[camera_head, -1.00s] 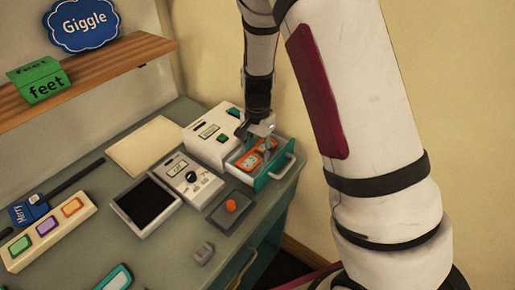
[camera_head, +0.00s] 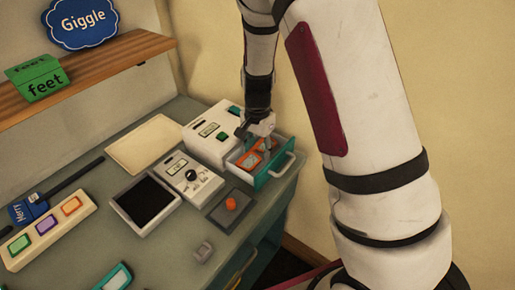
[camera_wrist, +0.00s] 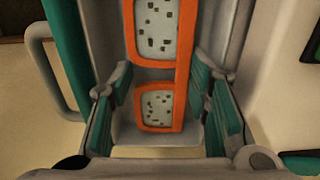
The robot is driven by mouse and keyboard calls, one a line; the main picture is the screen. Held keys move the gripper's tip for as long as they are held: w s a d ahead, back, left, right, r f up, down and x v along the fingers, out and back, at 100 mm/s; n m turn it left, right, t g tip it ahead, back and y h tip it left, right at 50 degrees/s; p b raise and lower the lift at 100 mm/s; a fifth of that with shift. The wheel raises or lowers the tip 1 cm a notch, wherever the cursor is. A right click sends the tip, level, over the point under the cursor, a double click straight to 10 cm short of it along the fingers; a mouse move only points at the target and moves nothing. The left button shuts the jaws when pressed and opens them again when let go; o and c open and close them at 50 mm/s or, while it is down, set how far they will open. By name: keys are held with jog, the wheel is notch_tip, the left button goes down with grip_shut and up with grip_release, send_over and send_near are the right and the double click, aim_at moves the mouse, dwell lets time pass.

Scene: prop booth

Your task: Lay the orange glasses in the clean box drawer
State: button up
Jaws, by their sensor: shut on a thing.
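The orange glasses (camera_head: 250,160), with pale speckled lenses, are inside the open drawer of the white box (camera_head: 205,136). The drawer (camera_head: 264,177) has a teal front and a pale handle. My gripper (camera_head: 258,147) reaches down into the drawer and is shut on the glasses. In the wrist view the orange frame (camera_wrist: 181,90) lies between the two teal-padded fingers (camera_wrist: 165,95), and the drawer's teal front (camera_wrist: 68,45) is at the left. I cannot tell whether the glasses touch the drawer floor.
A device with a black screen (camera_head: 146,200), a white device with a knob (camera_head: 191,176) and an orange-button box (camera_head: 231,204) stand left of the drawer. A shelf (camera_head: 110,62) with signs is on the wall. The yellow wall is close behind the box.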

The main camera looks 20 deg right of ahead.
jog(key=shift+f, duration=0.3)
dwell(0.9)
jog(key=o, duration=1.2)
jog(key=shift+o, duration=0.7)
jog(key=shift+r+p, duration=0.35)
jog(key=shift+r, duration=0.35)
jog(key=shift+r+p, duration=1.45)
jog(key=shift+r, duration=1.9)
